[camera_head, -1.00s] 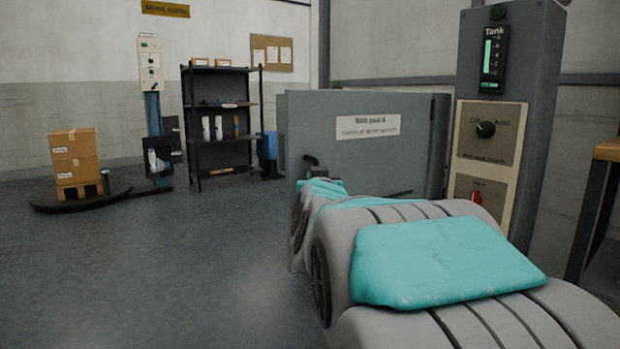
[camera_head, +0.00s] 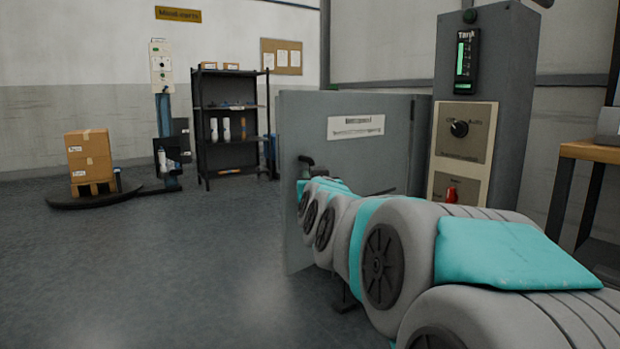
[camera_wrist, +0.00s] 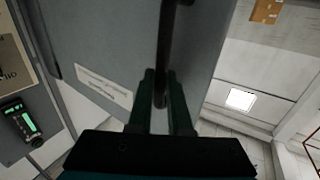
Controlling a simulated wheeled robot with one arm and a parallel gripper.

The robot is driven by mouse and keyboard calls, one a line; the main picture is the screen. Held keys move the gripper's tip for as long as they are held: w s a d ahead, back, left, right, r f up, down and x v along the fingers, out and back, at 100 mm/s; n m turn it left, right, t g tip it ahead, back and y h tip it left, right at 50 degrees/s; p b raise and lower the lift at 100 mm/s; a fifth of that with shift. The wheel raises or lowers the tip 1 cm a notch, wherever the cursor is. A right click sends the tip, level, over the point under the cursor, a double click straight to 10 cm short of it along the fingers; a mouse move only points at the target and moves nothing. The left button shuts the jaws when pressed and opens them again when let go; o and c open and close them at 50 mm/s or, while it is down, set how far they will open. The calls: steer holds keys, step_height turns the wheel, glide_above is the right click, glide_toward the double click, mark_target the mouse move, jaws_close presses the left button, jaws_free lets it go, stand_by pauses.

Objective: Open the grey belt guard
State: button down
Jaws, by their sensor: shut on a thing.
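The grey belt guard (camera_head: 295,225) is a large flat grey panel with a white label, left of the grey control cabinet in the head view. It stands at an angle, its free left edge out over the floor. Its dark handle (camera_head: 306,160) is near that edge. In the wrist view the guard (camera_wrist: 105,35) fills the upper middle, and the dark handle bar (camera_wrist: 165,45) runs down between my fingers. My gripper (camera_wrist: 161,85) is shut on this handle. In the head view my own arm hides the gripper and the guard's lower part.
The control cabinet (camera_head: 500,60) with a knob and red switch stands right of the guard. A wooden-topped table (camera_head: 585,150) is at the right edge. A black shelf (camera_head: 230,160) and boxes on a pallet (camera_head: 88,155) are farther back. Open floor (camera_head: 190,260) lies at left.

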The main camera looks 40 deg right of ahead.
steer(key=c, duration=0.8)
jaws_free()
steer(key=shift+c, duration=0.2)
steer(key=shift+s, duration=0.1)
steer(key=v, duration=0.7)
steer(key=shift+s+a+p, duration=0.15)
steer(key=shift+s+p, duration=0.1)
steer(key=shift+p, duration=0.1)
